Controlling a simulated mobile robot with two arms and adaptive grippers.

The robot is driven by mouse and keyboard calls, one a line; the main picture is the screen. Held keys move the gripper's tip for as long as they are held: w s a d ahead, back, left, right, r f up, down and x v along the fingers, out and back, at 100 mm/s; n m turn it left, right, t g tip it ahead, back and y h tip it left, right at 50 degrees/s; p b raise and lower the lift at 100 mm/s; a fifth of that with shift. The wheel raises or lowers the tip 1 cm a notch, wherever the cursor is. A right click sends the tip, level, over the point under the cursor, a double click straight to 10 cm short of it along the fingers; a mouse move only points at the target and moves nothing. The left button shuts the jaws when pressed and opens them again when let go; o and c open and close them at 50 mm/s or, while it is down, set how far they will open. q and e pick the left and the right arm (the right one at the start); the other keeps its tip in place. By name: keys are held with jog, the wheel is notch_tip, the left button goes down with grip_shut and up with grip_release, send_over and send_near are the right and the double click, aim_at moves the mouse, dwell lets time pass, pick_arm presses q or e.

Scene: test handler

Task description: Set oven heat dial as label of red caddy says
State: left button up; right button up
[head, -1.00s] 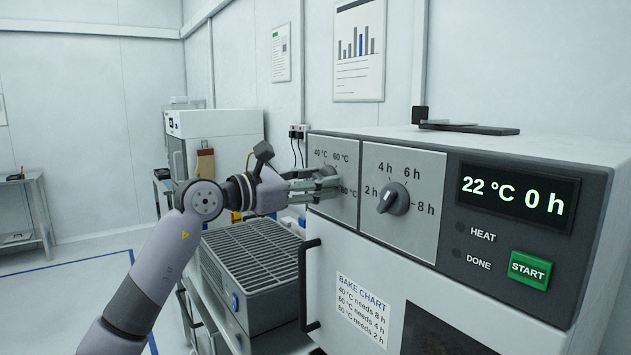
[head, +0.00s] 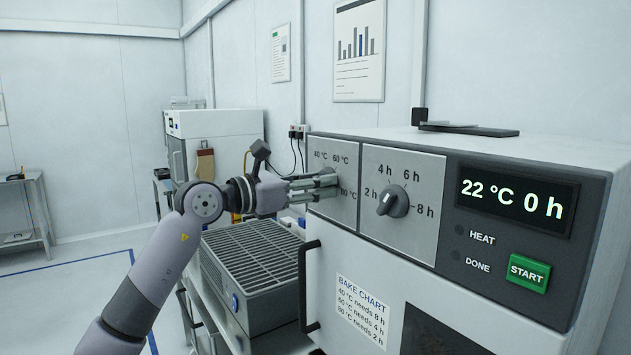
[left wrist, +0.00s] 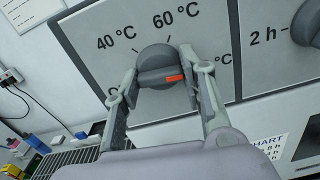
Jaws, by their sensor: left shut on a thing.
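The oven heat dial (left wrist: 158,62) is a round grey knob on the left panel; 40 °C and 60 °C labels stand above it. Its orange-red mark (left wrist: 175,77) points right, toward a label whose number a finger hides in the left wrist view. In the head view that label (head: 348,194) looks like 80 °C, partly covered. My left gripper (left wrist: 160,72) is shut on the dial, one finger on each side; in the head view the gripper (head: 326,184) hides most of the dial. The red caddy and my right gripper are not in view.
The time dial (head: 393,201) is just right of the heat dial. The display (head: 514,197) reads 22 °C 0 h, above the green START button (head: 528,270). The oven door handle (head: 310,285) sticks out below. A grey vented unit (head: 255,262) stands under my left arm.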

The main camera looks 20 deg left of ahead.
pick_arm(q)
jog(key=shift+n+p, duration=3.15)
jog(key=shift+n, duration=2.85)
jog(key=o, duration=1.2)
jog(key=shift+c, duration=0.2)
jog(key=v, duration=1.2)
